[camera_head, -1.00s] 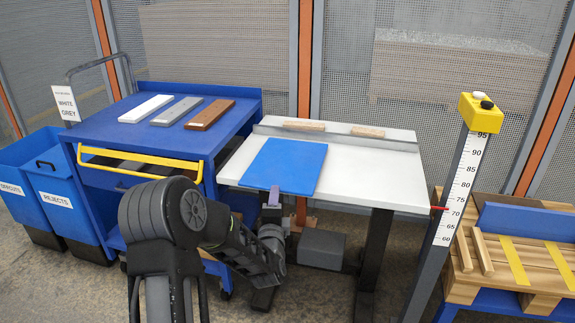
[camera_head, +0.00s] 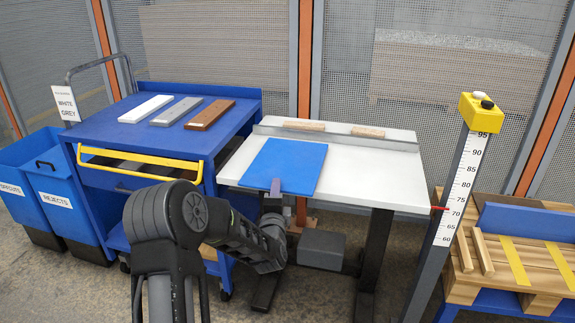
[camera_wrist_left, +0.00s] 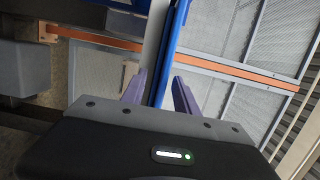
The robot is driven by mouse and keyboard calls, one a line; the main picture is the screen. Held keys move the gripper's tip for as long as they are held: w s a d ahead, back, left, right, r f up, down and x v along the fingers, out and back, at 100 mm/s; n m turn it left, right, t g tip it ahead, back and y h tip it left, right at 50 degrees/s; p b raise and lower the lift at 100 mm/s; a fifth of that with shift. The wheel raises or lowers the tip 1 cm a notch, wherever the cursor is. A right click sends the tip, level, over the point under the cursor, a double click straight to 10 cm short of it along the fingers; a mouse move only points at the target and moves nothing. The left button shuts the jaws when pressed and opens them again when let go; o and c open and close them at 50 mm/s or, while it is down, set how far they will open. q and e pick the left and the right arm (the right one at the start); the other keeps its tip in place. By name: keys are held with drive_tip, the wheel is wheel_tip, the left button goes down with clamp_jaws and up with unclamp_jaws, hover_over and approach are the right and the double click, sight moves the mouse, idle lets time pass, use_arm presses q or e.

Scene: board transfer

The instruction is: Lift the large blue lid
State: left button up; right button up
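The large blue lid (camera_head: 285,163) appears as a flat blue sheet lying on the white table top, its near edge at the table's front. My left gripper (camera_head: 276,187) is at that near edge, with a purple finger showing over the sheet. In the left wrist view, the blue sheet (camera_wrist_left: 169,65) is seen edge-on between the two purple fingers of my left gripper (camera_wrist_left: 160,84). The fingers stand apart on either side of it, with a gap visible at the right finger. My right gripper is out of view.
The white table (camera_head: 370,170) has a back rail with two wooden strips. A blue cart (camera_head: 105,112) with three boards stands to the left, near blue bins (camera_head: 58,195). A height post (camera_head: 455,190) stands right of the table, before a wooden stack (camera_head: 510,260).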

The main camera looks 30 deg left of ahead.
use_arm(q)
clamp_jaws()
idle(0.3)
idle(0.3)
wheel_tip(320, 180, up, 10)
drive_tip(key=p, duration=0.2)
idle(0.8)
wheel_tip(320, 180, up, 6)
drive_tip(key=p, duration=0.4)
drive_tip(key=shift+p, duration=0.35)
